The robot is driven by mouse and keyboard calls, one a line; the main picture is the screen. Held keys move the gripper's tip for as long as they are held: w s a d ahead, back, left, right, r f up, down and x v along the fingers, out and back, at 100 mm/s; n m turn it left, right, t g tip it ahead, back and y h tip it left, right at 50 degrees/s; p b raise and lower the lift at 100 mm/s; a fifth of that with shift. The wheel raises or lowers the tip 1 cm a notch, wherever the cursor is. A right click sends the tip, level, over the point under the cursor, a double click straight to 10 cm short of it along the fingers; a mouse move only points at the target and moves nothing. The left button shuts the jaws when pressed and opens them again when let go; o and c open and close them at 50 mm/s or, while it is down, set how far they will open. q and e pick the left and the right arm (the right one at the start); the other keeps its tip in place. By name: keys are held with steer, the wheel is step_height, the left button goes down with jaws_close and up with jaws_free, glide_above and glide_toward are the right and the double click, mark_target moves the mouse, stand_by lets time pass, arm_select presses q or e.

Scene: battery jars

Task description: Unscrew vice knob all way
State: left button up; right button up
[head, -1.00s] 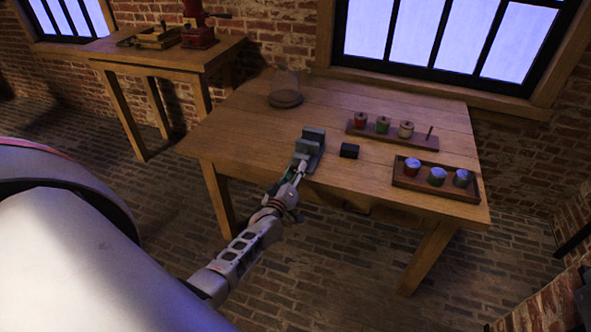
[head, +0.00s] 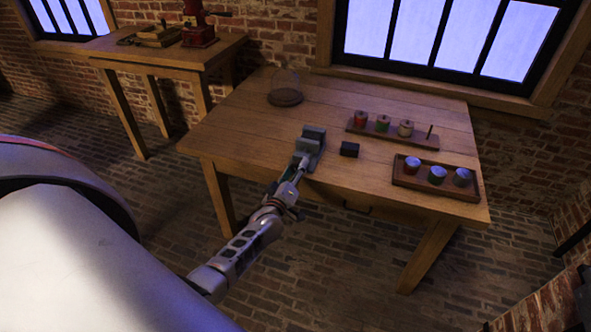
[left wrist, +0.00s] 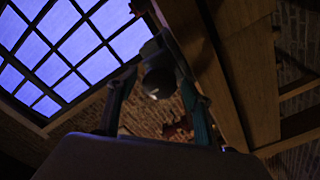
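The grey vice (head: 310,140) stands at the front edge of the wooden table, left of the middle. My left gripper (head: 301,168) reaches up to its front side from below left. In the left wrist view, a dark round knob (left wrist: 159,78) lies between the two fingers of my left gripper (left wrist: 158,88), one finger on each side. The fingers are very near the knob, but whether they press on it is too dark to tell. In the head view the knob is mostly hidden by the gripper. My right gripper is not in view.
On the table (head: 245,130) are a small black block (head: 349,149) right of the vice, a rack with spools (head: 393,132), a tray with jars (head: 437,188) and a glass dome (head: 285,90). A side table (head: 165,62) stands at the back left.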

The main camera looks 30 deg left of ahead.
arm_select(q)
steer(key=v, duration=1.2)
stand_by(0.5)
